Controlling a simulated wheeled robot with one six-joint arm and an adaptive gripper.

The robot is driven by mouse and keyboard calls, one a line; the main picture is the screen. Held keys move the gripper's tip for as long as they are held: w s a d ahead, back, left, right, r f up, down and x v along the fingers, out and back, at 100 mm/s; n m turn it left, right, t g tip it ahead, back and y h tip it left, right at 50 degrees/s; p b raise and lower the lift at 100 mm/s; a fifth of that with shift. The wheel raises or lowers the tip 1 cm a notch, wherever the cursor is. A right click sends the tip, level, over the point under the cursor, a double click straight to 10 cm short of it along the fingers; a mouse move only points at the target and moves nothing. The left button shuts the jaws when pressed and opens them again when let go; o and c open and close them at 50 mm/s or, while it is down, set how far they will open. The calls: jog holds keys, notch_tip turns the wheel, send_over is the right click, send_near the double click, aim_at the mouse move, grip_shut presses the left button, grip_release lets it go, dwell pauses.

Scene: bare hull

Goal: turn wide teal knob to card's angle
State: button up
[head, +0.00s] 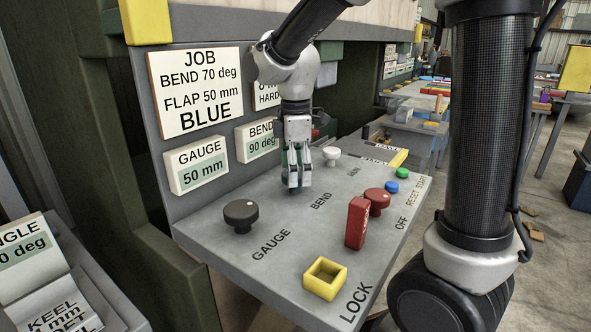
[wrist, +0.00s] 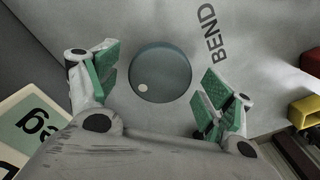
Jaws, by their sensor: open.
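The wide teal knob (wrist: 160,72) is round, with a pale dot near its lower left rim, beside the BEND label (wrist: 207,34) in the wrist view. In the head view my gripper hides most or all of it. My gripper (head: 297,181) points down over the panel. Its green-padded fingers stand open on either side of the knob, with visible gaps. The job card (head: 195,92) reads BEND 70 deg, FLAP 50 mm, BLUE. The BEND display (head: 258,140) reads 90 deg and is partly covered by my gripper.
On the sloped panel (head: 215,248) are a black GAUGE knob (head: 241,214), a red lever (head: 357,222), a red round knob (head: 378,198), a yellow square LOCK frame (head: 325,278), a white knob (head: 331,154), and blue (head: 391,187) and green (head: 403,173) buttons. The GAUGE display (head: 197,164) reads 50 mm.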

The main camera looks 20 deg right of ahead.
jog(key=c, duration=1)
jog(key=shift+c, duration=0.2)
jog(key=shift+m, duration=0.3)
jog(key=m, duration=0.5)
jog(key=shift+m, duration=0.3)
jog(key=m, duration=0.5)
jog(key=shift+m, duration=0.4)
jog(key=o, duration=1)
jog(key=shift+o, duration=0.2)
